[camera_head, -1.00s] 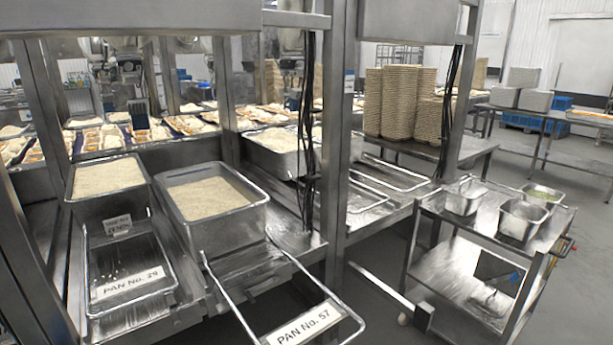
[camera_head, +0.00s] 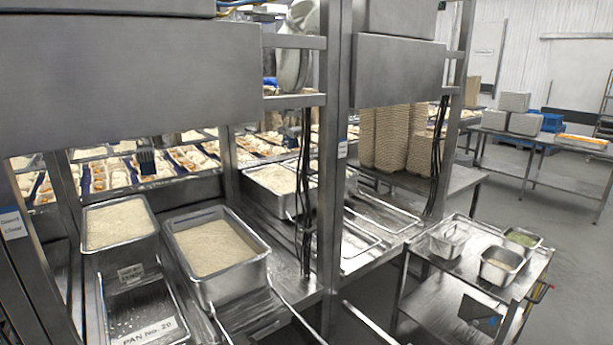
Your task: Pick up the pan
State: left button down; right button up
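Several metal pans of rice stand on the steel counter. One full pan (camera_head: 237,288) is in the lower middle, with a wire handle frame in front of it. A second full pan (camera_head: 122,256) stands to its left, with a frame labelled "PAN No. 29" (camera_head: 150,335) in front. A third rice pan (camera_head: 268,199) stands farther back, partly hidden by a post and cables. Which pan the task means, I cannot tell. Neither of my grippers is in view.
Steel posts and an overhead panel (camera_head: 130,85) frame the counter. Empty wire frames (camera_head: 385,215) lie to the right. A cart (camera_head: 450,275) with small metal containers stands at the right. Stacked trays (camera_head: 395,138) and filled trays (camera_head: 100,172) are behind. Open floor (camera_head: 570,220) lies far right.

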aim_at(499, 267)
jog(key=z, duration=1.3)
jog(key=i+l+u, duration=0.1)
jog(key=u, duration=0.25)
jog(key=i+l+u, duration=0.15)
jog(key=u, duration=0.2)
jog(key=i+l+u, duration=0.2)
jog(key=i+l, duration=0.2)
jog(key=i+l+u, duration=0.25)
jog(key=i+l, duration=0.6)
jog(key=l, duration=0.3)
jog(key=i+l, duration=0.5)
jog(key=l, duration=0.2)
jog(key=i+l+u, duration=0.1)
jog(key=l, duration=0.3)
jog(key=i, duration=0.1)
